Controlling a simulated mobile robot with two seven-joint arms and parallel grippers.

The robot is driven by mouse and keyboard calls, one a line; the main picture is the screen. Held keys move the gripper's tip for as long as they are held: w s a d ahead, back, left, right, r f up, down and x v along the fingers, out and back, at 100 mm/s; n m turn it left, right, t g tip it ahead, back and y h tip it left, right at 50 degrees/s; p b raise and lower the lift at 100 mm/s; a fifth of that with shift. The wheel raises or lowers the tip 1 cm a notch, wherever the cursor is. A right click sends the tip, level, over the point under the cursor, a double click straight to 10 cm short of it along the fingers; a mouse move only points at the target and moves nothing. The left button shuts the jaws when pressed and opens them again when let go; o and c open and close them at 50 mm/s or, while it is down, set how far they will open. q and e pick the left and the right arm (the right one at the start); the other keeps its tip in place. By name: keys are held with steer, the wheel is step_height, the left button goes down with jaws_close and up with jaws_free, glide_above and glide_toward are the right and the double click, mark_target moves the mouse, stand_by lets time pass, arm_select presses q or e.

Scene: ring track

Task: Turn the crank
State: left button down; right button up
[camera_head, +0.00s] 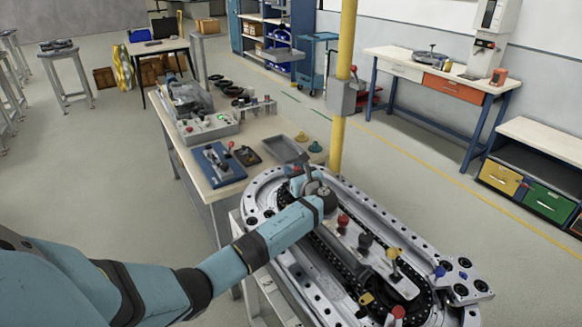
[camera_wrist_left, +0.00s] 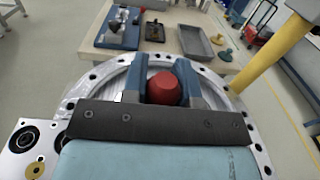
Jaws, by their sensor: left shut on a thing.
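My left gripper (camera_head: 301,178) reaches over the far left end of the oval ring track (camera_head: 420,239). In the left wrist view its two blue fingers (camera_wrist_left: 161,68) stand on either side of a red knob (camera_wrist_left: 164,89) and are shut on it. The knob looks like the handle of the crank; the crank arm below it is hidden by the gripper. My right gripper is in neither view.
Knobbed levers, including a red (camera_head: 343,220) and a black one (camera_head: 365,240), stand inside the track. A yellow post (camera_head: 343,95) rises just behind it. A table (camera_head: 262,178) with a grey tray (camera_head: 283,150) and a blue fixture (camera_head: 218,164) stands beyond.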

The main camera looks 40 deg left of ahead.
arm_select(q)
steer(key=shift+d+n+g+y, duration=0.25)
steer(key=shift+n+g+y, duration=0.25)
steer(key=shift+g, duration=0.4)
steer(key=c, duration=0.9)
jaws_free()
steer(key=shift+d, duration=0.15)
steer(key=b+v, duration=0.1)
steer(key=v, duration=1.2)
steer(key=shift+w+d+r, duration=0.1)
steer(key=shift+d+r, duration=0.05)
steer(key=shift+d, duration=0.2)
